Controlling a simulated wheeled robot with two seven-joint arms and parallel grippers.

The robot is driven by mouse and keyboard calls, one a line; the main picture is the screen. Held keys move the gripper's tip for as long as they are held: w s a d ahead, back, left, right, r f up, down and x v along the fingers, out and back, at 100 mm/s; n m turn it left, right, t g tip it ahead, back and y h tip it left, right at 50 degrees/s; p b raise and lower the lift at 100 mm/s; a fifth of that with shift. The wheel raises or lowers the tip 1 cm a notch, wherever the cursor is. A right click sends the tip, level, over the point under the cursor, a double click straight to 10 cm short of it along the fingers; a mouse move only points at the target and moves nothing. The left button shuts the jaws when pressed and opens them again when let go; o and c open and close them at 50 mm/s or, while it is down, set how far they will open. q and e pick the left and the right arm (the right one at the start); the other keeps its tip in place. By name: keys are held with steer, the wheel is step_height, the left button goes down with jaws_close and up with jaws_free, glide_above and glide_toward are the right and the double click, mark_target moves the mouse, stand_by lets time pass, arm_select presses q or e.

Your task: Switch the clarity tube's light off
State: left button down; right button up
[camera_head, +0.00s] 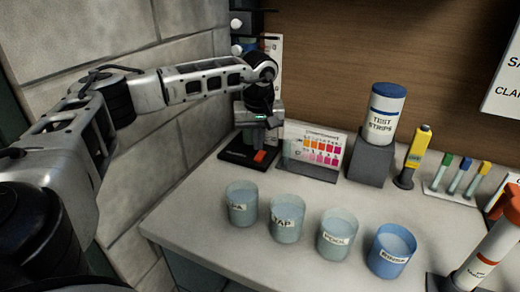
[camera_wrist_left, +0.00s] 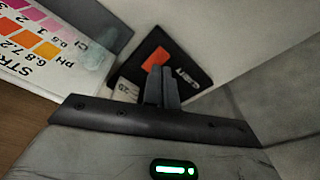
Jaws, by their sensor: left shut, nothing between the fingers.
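A black base (camera_head: 238,152) with an orange switch (camera_head: 260,156) sits at the back left of the counter. In the left wrist view the orange switch (camera_wrist_left: 155,58) lies on the black base (camera_wrist_left: 185,72) beside white lettering that looks like "LIGHT". I cannot make out the clarity tube itself; my arm covers much of that spot. My left gripper (camera_head: 258,138) is shut and empty, pointing down over the base. In the left wrist view its fingertips (camera_wrist_left: 162,70) overlap the switch's near edge; I cannot tell whether they touch it. My right gripper is not in view.
A test strip colour chart (camera_head: 312,150) stands just right of the base. A blue-capped test strips jar (camera_head: 384,118) stands on a grey block. Several labelled cups (camera_head: 287,220) line the counter's front. A stone wall (camera_head: 185,130) is close on the left.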

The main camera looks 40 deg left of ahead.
mark_target(258, 158)
arm_select(q)
steer(key=shift+r+p, duration=0.55)
steer(key=shift+r, duration=0.35)
step_height(258, 158, up, 2)
steer(key=shift+p, duration=0.9)
steer(key=shift+r, duration=0.3)
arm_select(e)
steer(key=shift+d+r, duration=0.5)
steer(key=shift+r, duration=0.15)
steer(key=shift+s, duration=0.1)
